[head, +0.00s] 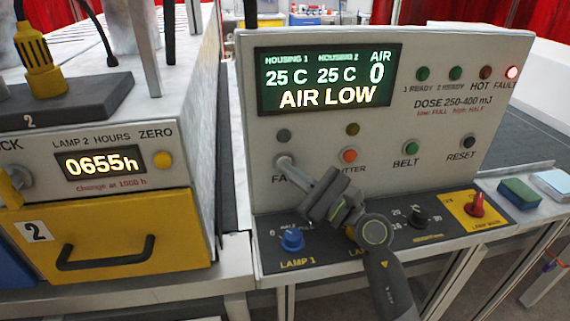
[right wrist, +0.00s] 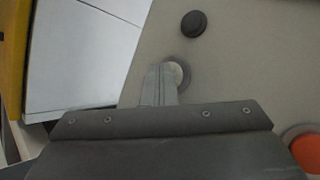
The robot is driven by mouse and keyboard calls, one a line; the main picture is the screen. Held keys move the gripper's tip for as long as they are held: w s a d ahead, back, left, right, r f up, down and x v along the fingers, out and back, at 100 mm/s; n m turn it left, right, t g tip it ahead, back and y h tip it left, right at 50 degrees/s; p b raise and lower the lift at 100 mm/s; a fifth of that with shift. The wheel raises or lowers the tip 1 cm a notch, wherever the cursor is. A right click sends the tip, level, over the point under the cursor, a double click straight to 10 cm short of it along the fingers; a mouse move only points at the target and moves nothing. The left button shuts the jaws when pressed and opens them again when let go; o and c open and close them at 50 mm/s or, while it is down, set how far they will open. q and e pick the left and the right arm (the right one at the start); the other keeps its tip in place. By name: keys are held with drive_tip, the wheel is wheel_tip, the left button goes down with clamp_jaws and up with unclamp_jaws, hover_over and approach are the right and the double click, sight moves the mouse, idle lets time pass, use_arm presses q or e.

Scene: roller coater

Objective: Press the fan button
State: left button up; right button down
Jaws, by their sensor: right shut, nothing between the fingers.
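The fan button (right wrist: 182,72) is a pale round button in a grey ring on the control panel; the label under it in the head view is partly covered and reads "FA". My right gripper (head: 292,170) is shut and empty, with its fingertips at the button and covering part of it. In the right wrist view the closed fingertips (right wrist: 160,82) overlap the button's left edge; I cannot tell whether they touch it or whether it is pushed in. The round lamp (head: 284,135) above the button is dark. My left gripper is not in view.
The panel display (head: 328,78) reads "AIR LOW" with AIR 0. An orange shutter button (head: 349,155) sits close to the right of the fan button. A blue knob (head: 292,239) and a red knob (head: 475,204) stand on the lower ledge.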

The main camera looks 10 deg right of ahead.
drive_tip(key=shift+s, duration=0.85)
drive_tip(key=s+p, duration=0.1)
drive_tip(key=s, duration=0.4)
drive_tip(key=shift+f, duration=0.1)
idle(0.6)
